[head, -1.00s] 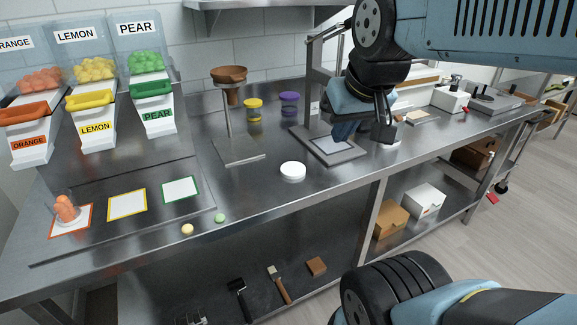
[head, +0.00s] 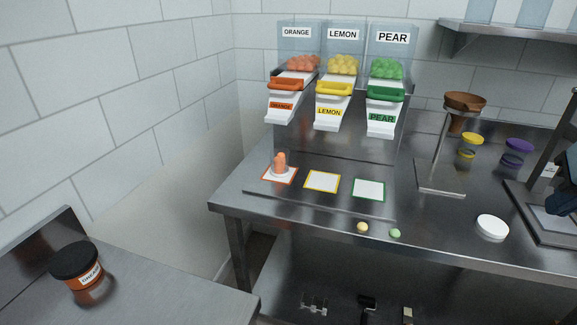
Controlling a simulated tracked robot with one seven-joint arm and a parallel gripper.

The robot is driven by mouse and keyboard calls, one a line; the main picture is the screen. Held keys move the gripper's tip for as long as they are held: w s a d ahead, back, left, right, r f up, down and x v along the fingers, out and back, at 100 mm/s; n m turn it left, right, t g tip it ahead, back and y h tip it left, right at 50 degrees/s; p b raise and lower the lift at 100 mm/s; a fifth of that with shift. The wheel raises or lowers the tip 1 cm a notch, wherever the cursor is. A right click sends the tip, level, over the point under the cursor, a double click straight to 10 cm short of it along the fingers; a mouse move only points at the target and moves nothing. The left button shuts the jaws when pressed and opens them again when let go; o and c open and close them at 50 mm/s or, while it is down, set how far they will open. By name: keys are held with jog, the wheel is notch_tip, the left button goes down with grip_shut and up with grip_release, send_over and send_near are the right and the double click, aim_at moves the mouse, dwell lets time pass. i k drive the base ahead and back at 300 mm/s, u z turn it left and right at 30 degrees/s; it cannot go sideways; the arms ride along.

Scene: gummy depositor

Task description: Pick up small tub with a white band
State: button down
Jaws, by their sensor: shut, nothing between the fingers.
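A small orange-brown tub (head: 80,268) with a black lid and a white band, lettered with what looks like "GREASE", stands upright on a separate steel counter at the lower left. My gripper (head: 557,190) shows only in part at the right edge of the head view, above the grey plate of a stand. It is shut and empty, and far from the tub, across the width of the picture. Most of my arm is out of the frame.
The steel bench (head: 290,215) holds labelled dispensers (head: 328,113), coloured-edge cards, a funnel stand (head: 437,150), yellow-lidded (head: 471,139) and purple-lidded (head: 518,146) jars, and a white disc (head: 492,227). A gap separates it from the tub's counter (head: 180,290).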

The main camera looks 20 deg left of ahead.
aim_at(280, 162)
jog(key=u, duration=1.4)
jog(key=k, duration=1)
jog(key=z, duration=0.05)
jog(key=i, duration=1)
jog(key=z, duration=0.05)
